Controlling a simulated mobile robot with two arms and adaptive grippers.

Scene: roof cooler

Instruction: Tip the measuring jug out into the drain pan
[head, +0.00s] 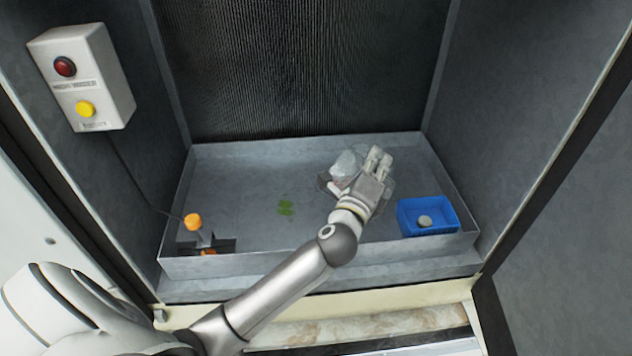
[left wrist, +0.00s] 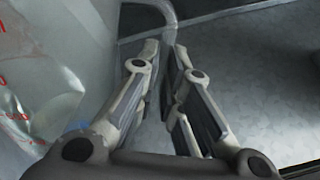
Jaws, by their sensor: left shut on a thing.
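The measuring jug (head: 344,164) is clear and whitish, over the back right part of the grey metal drain pan (head: 245,165). My left gripper (head: 377,161) is shut on the jug's handle and partly covers the jug in the head view. In the left wrist view the jug (left wrist: 50,75), with red markings, fills the left side, and the handle passes between the fingers of my left gripper (left wrist: 166,62). The jug looks tilted, but how far is hard to tell. Whether it holds liquid, or touches the pan, I cannot tell. My right gripper is not in view.
A blue box (head: 408,226) with a pale round thing (head: 425,221) inside sits at the pan's right front corner. An orange-topped float switch (head: 193,222) stands at the left front. Green leaves (head: 286,208) lie mid-pan. A switch box (head: 83,78) hangs on the left wall.

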